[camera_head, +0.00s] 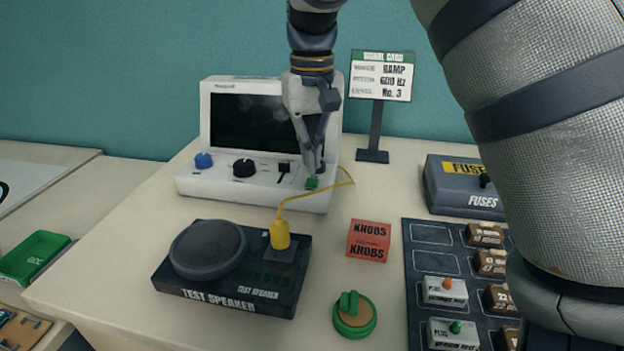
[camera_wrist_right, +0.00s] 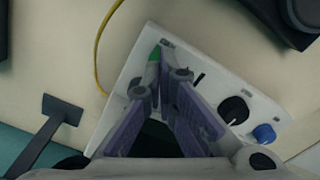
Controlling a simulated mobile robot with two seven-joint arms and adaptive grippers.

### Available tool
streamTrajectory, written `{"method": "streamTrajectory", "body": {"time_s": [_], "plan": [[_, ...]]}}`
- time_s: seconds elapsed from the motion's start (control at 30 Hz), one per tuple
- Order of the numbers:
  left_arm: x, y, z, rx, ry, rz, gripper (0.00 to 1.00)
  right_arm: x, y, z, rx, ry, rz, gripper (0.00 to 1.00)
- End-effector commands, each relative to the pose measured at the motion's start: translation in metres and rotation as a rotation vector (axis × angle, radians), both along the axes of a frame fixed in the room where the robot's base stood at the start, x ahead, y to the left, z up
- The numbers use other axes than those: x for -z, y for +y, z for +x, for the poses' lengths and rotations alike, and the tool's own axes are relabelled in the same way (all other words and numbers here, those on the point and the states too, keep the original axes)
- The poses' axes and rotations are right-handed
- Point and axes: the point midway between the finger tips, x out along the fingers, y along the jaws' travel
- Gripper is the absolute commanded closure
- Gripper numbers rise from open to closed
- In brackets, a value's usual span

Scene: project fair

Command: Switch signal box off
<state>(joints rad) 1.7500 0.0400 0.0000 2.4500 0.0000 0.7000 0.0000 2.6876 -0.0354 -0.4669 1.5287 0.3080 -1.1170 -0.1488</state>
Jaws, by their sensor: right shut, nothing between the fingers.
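The signal box (camera_head: 255,188) is a white case with a dark screen (camera_head: 245,122), standing at the back of the table. Its front panel has a blue knob (camera_head: 203,160), a black knob (camera_head: 244,167), a black switch or slider (camera_head: 284,171) and a small green part (camera_head: 312,183) at the right end. My right gripper (camera_head: 314,170) points down at the panel's right end, fingers shut and empty, tips at or just above the green part. In the right wrist view the closed fingertips (camera_wrist_right: 163,58) partly cover the green part (camera_wrist_right: 154,54); contact cannot be told. My left gripper is out of view.
A yellow cable runs from the signal box to a yellow plug (camera_head: 279,235) on the test speaker (camera_head: 225,285).

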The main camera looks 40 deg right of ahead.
Motion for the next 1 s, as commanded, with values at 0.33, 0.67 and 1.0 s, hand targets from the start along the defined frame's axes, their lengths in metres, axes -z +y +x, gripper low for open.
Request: {"method": "streamTrajectory", "body": {"time_s": [0.33, 0.67, 1.0], "plan": [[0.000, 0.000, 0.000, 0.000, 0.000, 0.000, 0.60, -0.037, 0.000, 0.001, 0.000, -0.003, 0.000, 1.00], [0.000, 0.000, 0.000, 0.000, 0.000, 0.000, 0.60, -0.068, 0.000, 0.000, 0.000, -0.001, 0.000, 1.00], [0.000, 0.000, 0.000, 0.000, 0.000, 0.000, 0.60, -0.070, 0.000, 0.000, 0.000, 0.000, 0.000, 1.00]]}}
